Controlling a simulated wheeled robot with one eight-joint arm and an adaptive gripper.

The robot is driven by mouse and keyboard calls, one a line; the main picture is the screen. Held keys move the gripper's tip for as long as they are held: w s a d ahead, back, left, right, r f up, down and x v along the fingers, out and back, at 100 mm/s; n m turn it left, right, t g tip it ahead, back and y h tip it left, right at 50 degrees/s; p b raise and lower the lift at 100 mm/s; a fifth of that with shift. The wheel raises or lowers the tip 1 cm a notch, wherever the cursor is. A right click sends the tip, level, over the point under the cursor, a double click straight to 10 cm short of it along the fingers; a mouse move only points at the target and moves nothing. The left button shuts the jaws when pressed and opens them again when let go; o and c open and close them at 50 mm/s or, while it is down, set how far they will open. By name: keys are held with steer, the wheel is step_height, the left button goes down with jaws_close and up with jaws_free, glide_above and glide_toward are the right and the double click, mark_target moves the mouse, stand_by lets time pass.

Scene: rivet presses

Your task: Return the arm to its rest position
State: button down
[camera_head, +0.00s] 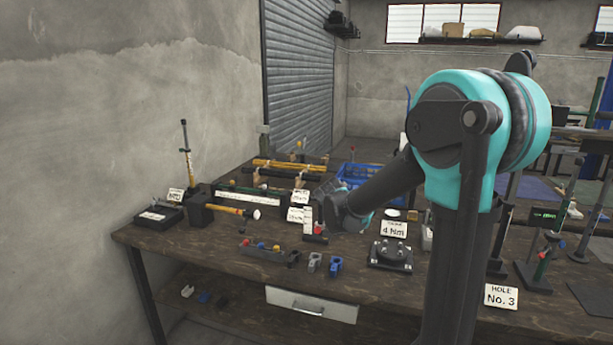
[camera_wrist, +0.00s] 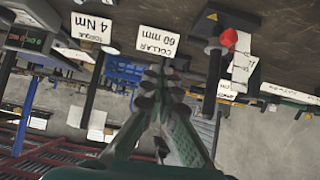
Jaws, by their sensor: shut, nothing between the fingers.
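My arm rises at the right of the head view, with a large teal joint near the top and a dark link sloping down to the left over the workbench (camera_head: 200,260). Its end hangs over the middle of the bench, and my gripper's fingers are hard to make out there. In the wrist view my gripper (camera_wrist: 160,75) has its fingers together with nothing between them. The wrist picture is upside down. The fingertips overlap the area just below a "COLLAR 60 mm" card (camera_wrist: 158,40); I cannot tell how far apart they are.
A "HOLE No. 3" card (camera_head: 501,295) is at right. The bench's front left is clear.

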steer(key=s+d+f+g, duration=0.1)
steer(key=s+d+f, duration=0.1)
steer(key=s, duration=0.4)
steer(key=s+d+f+n+g, duration=0.1)
steer(key=s+d+f, duration=0.1)
steer(key=s, duration=0.4)
steer(key=s+d+f+g+y, duration=0.1)
steer(key=s+d+f, duration=0.2)
steer(key=s, duration=0.3)
steer(key=shift+f, duration=0.15)
steer(key=s+f+n+g+y, duration=0.1)
steer(key=s+f, duration=0.2)
steer(key=s, duration=0.4)
steer(key=s+f+n+g+y, duration=0.1)
steer(key=s+f, duration=0.3)
steer(key=s, duration=0.4)
steer(key=shift+s+a, duration=0.15)
steer(key=shift+a, duration=0.15)
steer(key=shift+a, duration=0.1)
